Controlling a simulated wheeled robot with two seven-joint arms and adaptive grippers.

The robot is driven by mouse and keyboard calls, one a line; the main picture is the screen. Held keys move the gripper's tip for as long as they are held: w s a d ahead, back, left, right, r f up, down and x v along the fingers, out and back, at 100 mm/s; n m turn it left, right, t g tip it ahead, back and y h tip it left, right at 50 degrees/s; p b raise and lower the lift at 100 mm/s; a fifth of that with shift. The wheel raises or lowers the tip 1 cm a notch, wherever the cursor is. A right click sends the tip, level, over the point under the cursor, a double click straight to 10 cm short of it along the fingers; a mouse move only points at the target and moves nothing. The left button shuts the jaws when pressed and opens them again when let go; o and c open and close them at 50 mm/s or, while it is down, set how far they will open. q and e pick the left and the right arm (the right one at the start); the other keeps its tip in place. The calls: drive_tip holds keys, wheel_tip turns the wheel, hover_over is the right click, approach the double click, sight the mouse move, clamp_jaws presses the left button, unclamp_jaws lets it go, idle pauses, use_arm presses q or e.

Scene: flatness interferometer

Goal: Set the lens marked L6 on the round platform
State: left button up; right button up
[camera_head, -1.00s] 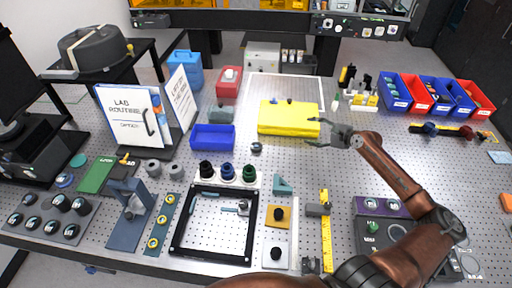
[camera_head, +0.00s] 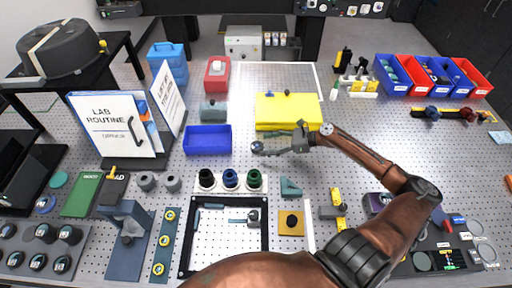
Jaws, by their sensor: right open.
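A small dark round piece with a pale top (camera_head: 257,147) stands alone on the perforated table, in front of the yellow block. It resembles a lens, but its mark is too small to read, so I cannot tell if it is L6. My right gripper (camera_head: 271,147) is open, low beside this piece on its right, with fingertips pointing left at it. I cannot tell if they touch it. I cannot clearly pick out the round platform; a round grey disc (camera_head: 422,261) lies at the lower right, and my arm hides part of that area. My left gripper is out of view.
A yellow block (camera_head: 287,110) lies just behind my gripper, and a blue bin (camera_head: 208,139) stands to its left. A black square frame (camera_head: 182,239) and three dark knobs are in front. Labelled dark round pieces (camera_head: 45,232) fill a grey tray at left.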

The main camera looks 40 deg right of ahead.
sight(259, 145)
drive_tip(key=x, duration=0.2)
drive_tip(key=shift+w+a+f, duration=0.2)
drive_tip(key=shift+a, duration=0.05)
drive_tip(key=shift+w+a+f, duration=0.15)
drive_tip(key=shift+w+a, duration=0.1)
drive_tip(key=shift+w, duration=0.05)
drive_tip(key=c, duration=1.2)
drive_tip(key=shift+c, duration=0.9)
drive_tip(key=shift+r, duration=0.4)
wheel_tip(259, 145, up, 2)
drive_tip(key=shift+r, duration=0.15)
drive_tip(key=s+a+r+p, duration=0.6)
drive_tip(key=s+a+r, duration=0.4)
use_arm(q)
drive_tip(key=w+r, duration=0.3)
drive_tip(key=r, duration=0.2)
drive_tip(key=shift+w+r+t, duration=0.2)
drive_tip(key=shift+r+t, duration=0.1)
use_arm(e)
drive_tip(key=w+a+n+g+y, duration=0.2)
drive_tip(key=a+n, duration=0.1)
drive_tip(key=a, duration=1.2)
drive_tip(key=shift+a+r, duration=0.4)
